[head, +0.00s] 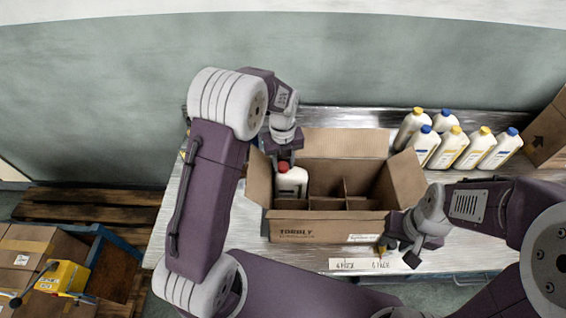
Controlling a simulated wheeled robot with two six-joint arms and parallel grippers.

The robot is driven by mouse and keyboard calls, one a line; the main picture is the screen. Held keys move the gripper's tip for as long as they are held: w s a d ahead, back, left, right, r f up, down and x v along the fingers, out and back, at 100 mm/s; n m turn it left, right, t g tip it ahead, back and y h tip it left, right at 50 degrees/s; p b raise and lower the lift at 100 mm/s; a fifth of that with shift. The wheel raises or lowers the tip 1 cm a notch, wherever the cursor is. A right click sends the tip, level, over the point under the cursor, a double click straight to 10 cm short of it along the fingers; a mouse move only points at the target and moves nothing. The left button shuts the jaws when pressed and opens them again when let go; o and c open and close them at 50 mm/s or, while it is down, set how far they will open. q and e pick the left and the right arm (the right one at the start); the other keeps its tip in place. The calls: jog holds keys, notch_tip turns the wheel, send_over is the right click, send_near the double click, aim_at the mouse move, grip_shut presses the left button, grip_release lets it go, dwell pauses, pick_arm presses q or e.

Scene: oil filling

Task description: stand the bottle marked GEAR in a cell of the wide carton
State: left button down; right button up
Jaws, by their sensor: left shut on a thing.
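The wide carton (320,229) stands open on the metal table, with dividers making several cells. A white bottle with a red cap (292,181) is upright at the carton's left end, in or just over a back-left cell. Its base is hidden, and I cannot read its mark. My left gripper (283,162) is above the bottle, shut on it at the cap. My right gripper (400,256) is low in front of the carton's right corner, its fingers apart and empty.
Several white bottles with blue or yellow caps (452,147) stand at the back right of the table (210,207). A brown box (550,134) is at the right edge. White labels (362,264) lie along the table's front. The carton's other visible cells look empty.

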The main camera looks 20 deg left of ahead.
pick_arm(q)
jog(key=shift+f+b, duration=1.05)
jog(key=shift+f, duration=0.65)
jog(key=c, duration=1)
grip_release()
jog(key=shift+o, duration=0.5)
notch_tip(320, 180, up, 9)
jog(key=shift+f+b, duration=0.1)
jog(key=shift+b, duration=0.55)
jog(key=shift+d+r, duration=0.1)
jog(key=shift+r, duration=0.1)
